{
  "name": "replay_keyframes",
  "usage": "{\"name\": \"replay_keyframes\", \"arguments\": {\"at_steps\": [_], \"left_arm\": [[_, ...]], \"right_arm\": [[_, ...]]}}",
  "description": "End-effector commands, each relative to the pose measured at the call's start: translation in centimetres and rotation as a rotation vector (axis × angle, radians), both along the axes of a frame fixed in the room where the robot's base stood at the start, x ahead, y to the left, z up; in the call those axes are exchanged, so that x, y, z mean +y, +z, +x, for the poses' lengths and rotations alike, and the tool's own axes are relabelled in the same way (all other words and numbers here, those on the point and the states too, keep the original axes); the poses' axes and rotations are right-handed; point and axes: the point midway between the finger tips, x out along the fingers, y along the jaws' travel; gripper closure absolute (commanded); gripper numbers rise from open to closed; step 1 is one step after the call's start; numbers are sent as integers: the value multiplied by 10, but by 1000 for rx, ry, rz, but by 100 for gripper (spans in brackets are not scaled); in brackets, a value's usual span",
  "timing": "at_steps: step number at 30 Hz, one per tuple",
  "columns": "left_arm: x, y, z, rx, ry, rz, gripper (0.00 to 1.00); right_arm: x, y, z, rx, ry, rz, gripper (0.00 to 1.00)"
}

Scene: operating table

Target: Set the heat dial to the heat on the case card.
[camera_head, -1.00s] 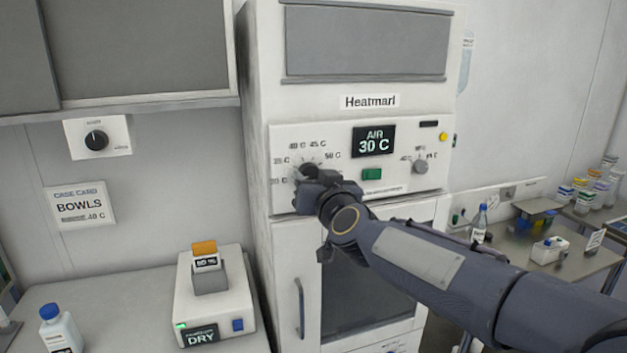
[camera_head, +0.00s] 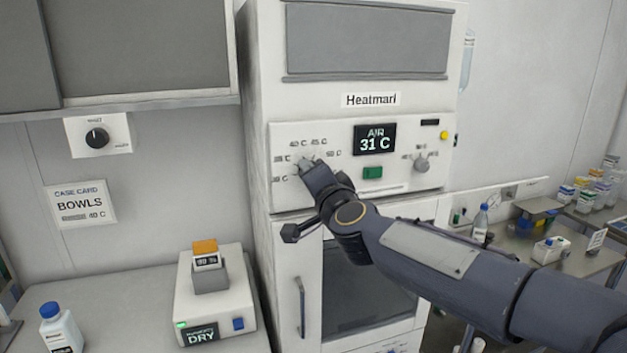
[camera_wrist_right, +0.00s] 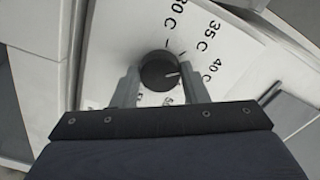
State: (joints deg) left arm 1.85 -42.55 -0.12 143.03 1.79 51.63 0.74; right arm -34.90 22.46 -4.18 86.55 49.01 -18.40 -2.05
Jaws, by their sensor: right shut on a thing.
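The case card (camera_head: 82,205) on the left wall reads BOWLS and 40 C. The warming cabinet's control panel (camera_head: 345,192) has a display (camera_head: 375,139) reading AIR 31 C. The round black heat dial (camera_wrist_right: 158,69) sits between the two fingers of my right gripper (camera_wrist_right: 160,86), which is shut on it. The dial's pale mark points right in the wrist view, roughly toward the 40 C label (camera_wrist_right: 217,71); 30 C and 35 C labels also show. In the head view my right gripper (camera_head: 306,167) covers most of the dial. My left gripper is not in view.
A green button (camera_head: 373,173) and a smaller grey knob (camera_head: 421,162) are on the same panel. Another black knob (camera_head: 97,138) is on the left wall. A white device reading DRY (camera_head: 215,300) and a bottle (camera_head: 61,330) stand on the left counter.

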Motion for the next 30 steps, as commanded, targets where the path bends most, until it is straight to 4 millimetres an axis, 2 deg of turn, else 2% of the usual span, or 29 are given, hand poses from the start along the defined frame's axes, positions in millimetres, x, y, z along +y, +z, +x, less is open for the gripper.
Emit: {"name": "replay_keyframes", "arguments": {"at_steps": [13,30], "left_arm": [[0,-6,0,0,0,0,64],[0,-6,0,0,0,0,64]], "right_arm": [[0,0,0,84,0,256,83],[0,0,0,101,0,309,83]]}}
